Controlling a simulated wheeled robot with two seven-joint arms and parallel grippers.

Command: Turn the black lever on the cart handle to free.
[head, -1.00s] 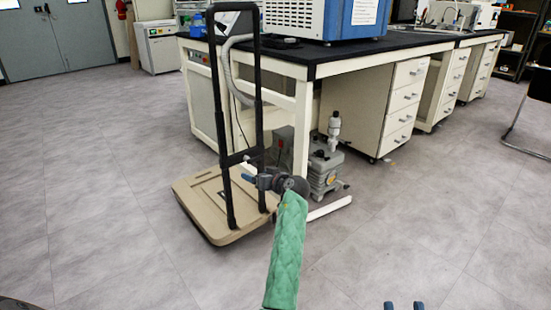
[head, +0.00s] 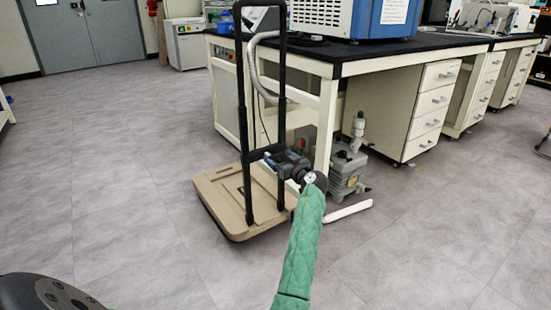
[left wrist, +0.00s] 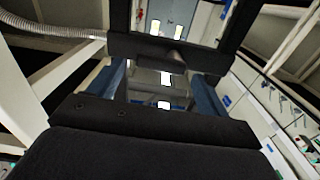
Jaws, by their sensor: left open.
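The cart's tall black handle (head: 247,110) stands upright on its beige platform (head: 222,195), with a crossbar (head: 262,152) low between its posts. My left gripper (head: 285,160), at the end of the green-sleeved arm, is beside the right end of the crossbar. In the left wrist view its two blue fingers are apart with no object clearly held between them (left wrist: 163,75). The crossbar (left wrist: 140,45) lies beyond them, and a small dark tab at its middle (left wrist: 178,59) looks like the black lever. In the head view the lever is too small to make out. My right gripper is out of view.
A black-topped bench (head: 345,58) stands behind and right of the cart. A grey pump (head: 346,170) and a white floor bar (head: 347,211) are close to the left arm. A grey hose (head: 256,70) hangs behind the handle. Floor in front is clear.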

